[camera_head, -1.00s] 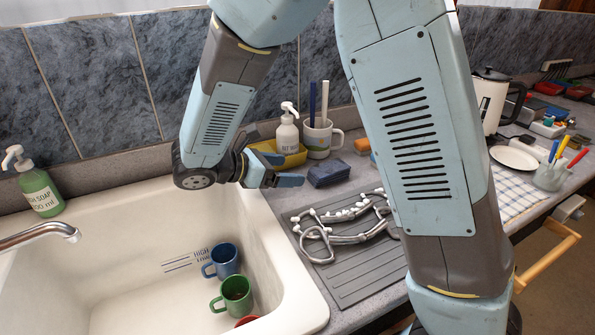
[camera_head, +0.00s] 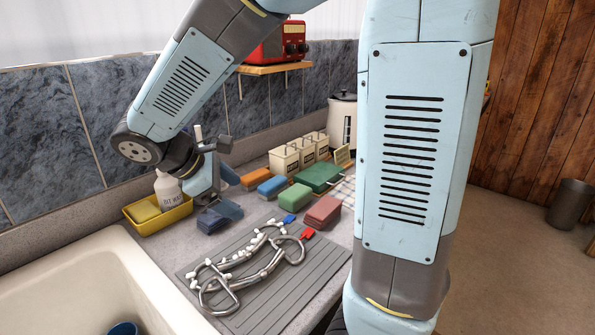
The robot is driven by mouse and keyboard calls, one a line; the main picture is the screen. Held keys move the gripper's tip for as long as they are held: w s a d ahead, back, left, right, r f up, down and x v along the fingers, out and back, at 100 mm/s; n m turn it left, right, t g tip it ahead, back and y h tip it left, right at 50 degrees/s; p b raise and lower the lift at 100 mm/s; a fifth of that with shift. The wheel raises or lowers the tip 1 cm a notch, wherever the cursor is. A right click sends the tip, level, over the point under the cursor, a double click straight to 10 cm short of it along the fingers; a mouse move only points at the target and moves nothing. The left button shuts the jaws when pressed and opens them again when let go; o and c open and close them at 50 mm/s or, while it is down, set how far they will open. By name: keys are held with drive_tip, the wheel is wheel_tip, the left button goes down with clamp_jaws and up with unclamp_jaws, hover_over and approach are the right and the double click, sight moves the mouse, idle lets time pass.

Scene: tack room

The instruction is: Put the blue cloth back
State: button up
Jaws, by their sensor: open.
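The dark blue folded cloth (camera_head: 211,221) lies on the grey counter, between the yellow tray and the ridged grey drainer mat. One finger shows at the cloth's right and far side; whether the fingers touch the cloth, I cannot tell. The gripper covers part of the cloth's far side and the counter behind it.
The yellow tray (camera_head: 160,222) holds a white pump bottle (camera_head: 168,188). A metal bit (camera_head: 250,262) lies on the drainer mat (camera_head: 292,292). Coloured blocks, including a green one (camera_head: 295,195) and a red one (camera_head: 323,212), stand to the right. The white sink (camera_head: 60,285) is at left.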

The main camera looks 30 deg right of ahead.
drive_tip(key=s+d+r+m+t+y, duration=0.4)
drive_tip(key=s+d+r+m+y, duration=0.3)
drive_tip(key=s+d+m, duration=0.3)
drive_tip(key=shift+s+r+m+y, duration=0.4)
drive_tip(key=shift+s+m, duration=0.3)
drive_tip(key=shift+m, duration=1.3)
